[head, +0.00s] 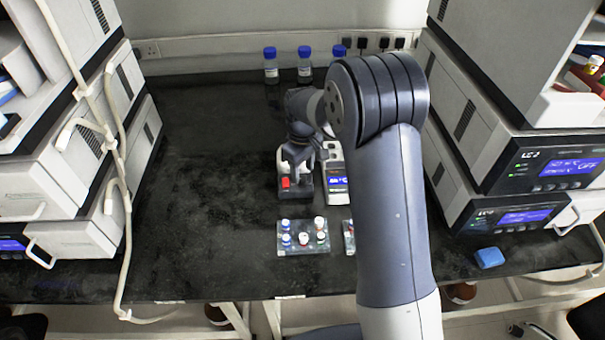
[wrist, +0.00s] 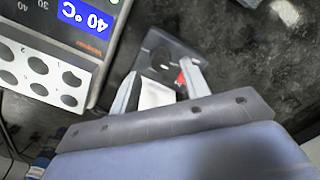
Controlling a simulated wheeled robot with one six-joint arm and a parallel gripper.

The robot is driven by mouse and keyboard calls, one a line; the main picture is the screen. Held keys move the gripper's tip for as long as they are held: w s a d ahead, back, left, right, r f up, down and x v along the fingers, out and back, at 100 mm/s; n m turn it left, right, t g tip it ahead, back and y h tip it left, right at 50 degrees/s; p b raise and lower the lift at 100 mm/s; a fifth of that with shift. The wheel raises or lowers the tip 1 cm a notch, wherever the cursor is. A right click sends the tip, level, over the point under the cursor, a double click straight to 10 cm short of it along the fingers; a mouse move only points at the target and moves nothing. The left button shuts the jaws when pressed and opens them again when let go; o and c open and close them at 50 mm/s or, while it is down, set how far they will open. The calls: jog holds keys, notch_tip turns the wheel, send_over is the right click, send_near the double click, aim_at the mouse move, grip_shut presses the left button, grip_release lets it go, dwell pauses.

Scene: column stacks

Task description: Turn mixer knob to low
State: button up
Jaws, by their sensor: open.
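The mixer (head: 302,190) is a small dark unit with a red switch (head: 285,182) on the black bench, left of the heating block. In the wrist view its dark body (wrist: 150,45) lies beyond the fingertips, with a round dark spot on it that may be the knob. The red switch (wrist: 182,78) shows beside the right finger. My gripper (head: 296,160) is over the mixer. In the wrist view my gripper (wrist: 162,84) is open, its two pale fingers apart with a white part between them. I cannot tell whether they touch it, nor the knob's setting.
A heating block (head: 337,184) reading 40 °C in the wrist view (wrist: 85,14) stands close on the right. A vial rack (head: 303,248) is in front. Blue-capped bottles (head: 305,72) stand behind. Instrument stacks flank the bench; its left middle is clear. A blue box (head: 489,257) lies front right.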

aim_at(303, 179)
notch_tip(303, 179, up, 8)
dwell(0.5)
notch_tip(303, 179, down, 11)
jog(key=shift+r, duration=0.1)
dwell(0.4)
jog(key=shift+r, duration=0.1)
